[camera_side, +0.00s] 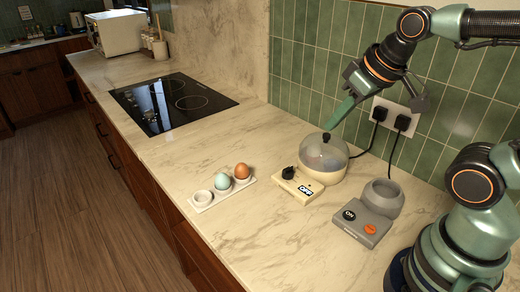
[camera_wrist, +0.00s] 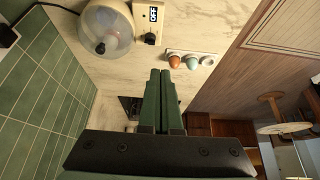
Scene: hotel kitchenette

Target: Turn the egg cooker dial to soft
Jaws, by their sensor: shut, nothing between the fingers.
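The egg cooker has a cream base and a clear dome lid (camera_side: 322,152) with a dark knob on top. Its black dial (camera_side: 290,172) sits on the front part of the base, beside a small label (camera_side: 306,191). In the wrist view the dial (camera_wrist: 150,39) lies beyond my fingertips, and the label (camera_wrist: 154,14) appears to read OFF. The pointer's exact angle is too small to tell. In the wrist view the closed fingers (camera_wrist: 160,73) point up the picture.
A white egg tray (camera_side: 203,197) holds a blue egg (camera_side: 223,181) and a brown egg (camera_side: 242,171). A grey device (camera_side: 361,227) with ON and orange buttons stands right of the cooker. A wall socket (camera_side: 398,116) with cords, a black hob (camera_side: 172,102) and open counter surround them.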

